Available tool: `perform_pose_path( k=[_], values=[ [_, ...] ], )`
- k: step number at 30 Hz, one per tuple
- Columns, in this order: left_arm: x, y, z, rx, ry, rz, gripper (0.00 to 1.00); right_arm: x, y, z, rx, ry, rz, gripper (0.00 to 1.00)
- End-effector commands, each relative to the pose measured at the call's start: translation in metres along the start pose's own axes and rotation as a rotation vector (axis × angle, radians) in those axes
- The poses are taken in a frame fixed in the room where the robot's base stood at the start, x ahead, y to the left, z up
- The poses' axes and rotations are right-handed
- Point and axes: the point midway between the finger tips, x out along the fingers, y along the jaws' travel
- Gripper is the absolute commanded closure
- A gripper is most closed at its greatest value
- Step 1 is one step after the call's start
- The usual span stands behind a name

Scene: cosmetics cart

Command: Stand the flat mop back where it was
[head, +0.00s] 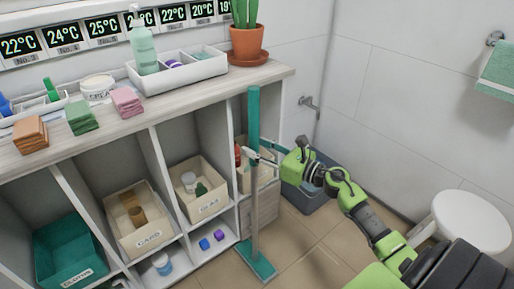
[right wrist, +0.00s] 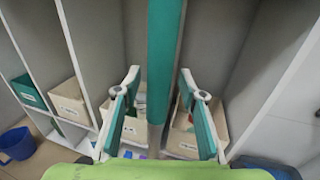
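The flat mop (head: 254,112) stands close to upright in front of the shelf unit, with a teal grip, a grey pole and a teal flat head (head: 256,262) on the floor. My right gripper (head: 251,157) is at the upper part of the pole, just below the teal grip. In the right wrist view the mop pole (right wrist: 164,50) runs between the two fingers of my right gripper (right wrist: 160,76). The fingers are apart, with a visible gap on each side. My left gripper is not in view.
The shelf unit (head: 278,72) holds labelled bins, including a teal bin (head: 65,236). A potted cactus (head: 247,42) and a white tray (head: 195,72) stand on top. A grey-blue tub (head: 318,200) is on the floor behind my right arm. A white toilet (head: 470,218) stands at right.

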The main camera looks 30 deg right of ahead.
Motion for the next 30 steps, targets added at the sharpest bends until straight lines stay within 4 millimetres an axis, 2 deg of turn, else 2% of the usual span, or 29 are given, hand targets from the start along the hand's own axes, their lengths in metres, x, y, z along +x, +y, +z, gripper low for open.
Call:
perform_pose_path(
  k=[5,15,19,22,26,30],
  values=[
    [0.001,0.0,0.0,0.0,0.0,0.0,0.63,-0.018,0.0,-0.001,0.0,0.002,-0.001,0.62],
    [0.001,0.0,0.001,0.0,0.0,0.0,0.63,-0.088,0.0,-0.002,0.003,0.003,-0.001,0.62],
    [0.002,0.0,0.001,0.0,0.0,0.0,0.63,-0.107,0.0,-0.001,0.002,0.002,-0.001,0.62],
    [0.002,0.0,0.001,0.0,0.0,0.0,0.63,-0.116,0.0,0.0,0.002,0.0,-0.001,0.62],
    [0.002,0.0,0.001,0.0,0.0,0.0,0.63,-0.117,0.001,0.004,0.074,-0.033,-0.036,0.62],
    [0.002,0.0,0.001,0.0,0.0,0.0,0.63,-0.11,-0.003,0.016,0.366,-0.148,-0.165,0.62]
  ],
)
